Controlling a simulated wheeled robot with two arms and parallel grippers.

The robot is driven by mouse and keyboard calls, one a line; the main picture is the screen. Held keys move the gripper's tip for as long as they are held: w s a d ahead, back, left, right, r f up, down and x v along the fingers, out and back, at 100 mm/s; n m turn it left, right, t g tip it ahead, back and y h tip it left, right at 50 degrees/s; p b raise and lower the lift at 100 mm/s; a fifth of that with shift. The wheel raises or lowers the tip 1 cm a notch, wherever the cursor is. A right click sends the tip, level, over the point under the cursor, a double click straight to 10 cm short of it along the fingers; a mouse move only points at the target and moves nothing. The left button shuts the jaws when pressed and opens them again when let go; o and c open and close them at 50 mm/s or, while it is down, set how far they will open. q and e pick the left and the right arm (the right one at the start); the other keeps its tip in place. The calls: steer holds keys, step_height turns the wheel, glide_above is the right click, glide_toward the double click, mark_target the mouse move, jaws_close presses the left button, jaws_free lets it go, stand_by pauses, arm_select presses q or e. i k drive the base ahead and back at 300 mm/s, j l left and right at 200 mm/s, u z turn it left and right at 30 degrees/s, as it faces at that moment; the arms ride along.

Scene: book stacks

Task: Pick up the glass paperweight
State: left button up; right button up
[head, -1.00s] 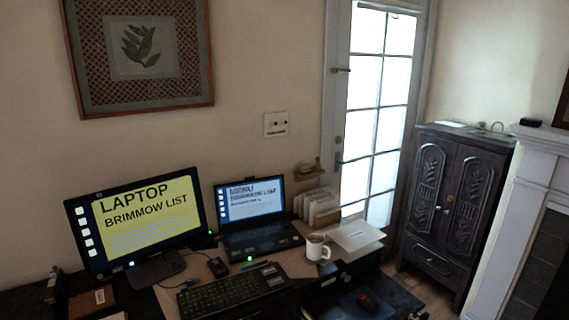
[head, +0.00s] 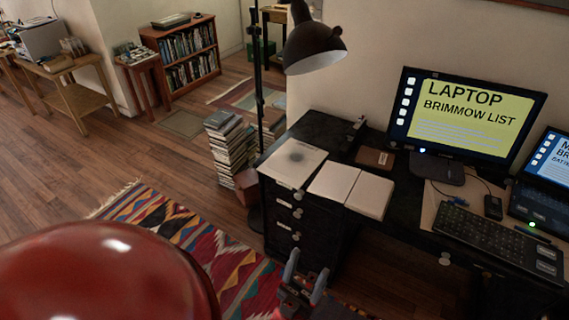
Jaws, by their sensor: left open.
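A faint grey round patch, possibly the glass paperweight (head: 297,157), shows on a white sheet at the left end of the black desk. It is too small and pale to be sure of. My left gripper (head: 305,272) is at the bottom centre, in front of the desk's drawers and lower in the picture than the sheet. Its two fingers are apart with nothing between them. My right gripper is not in view.
The black desk (head: 393,238) also holds an open blank book (head: 352,189), a brown box (head: 375,157), a monitor (head: 462,112) and a keyboard (head: 495,243). A dark lamp (head: 314,48) hangs above its left end. A book stack (head: 229,145) stands left of it.

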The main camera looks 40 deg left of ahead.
mark_target(296, 155)
steer(key=u, duration=0.25)
steer(key=j+z, duration=0.1)
steer(key=j, duration=0.4)
steer(key=j+z, duration=0.1)
steer(key=j, duration=0.45)
steer(key=j+z, duration=0.1)
steer(key=j, duration=0.4)
steer(key=k+j+z, duration=0.1)
steer(key=j, duration=0.4)
steer(key=k+j+z, duration=0.1)
steer(key=j, duration=0.4)
steer(key=k+j+z, duration=0.1)
steer(key=j, duration=0.4)
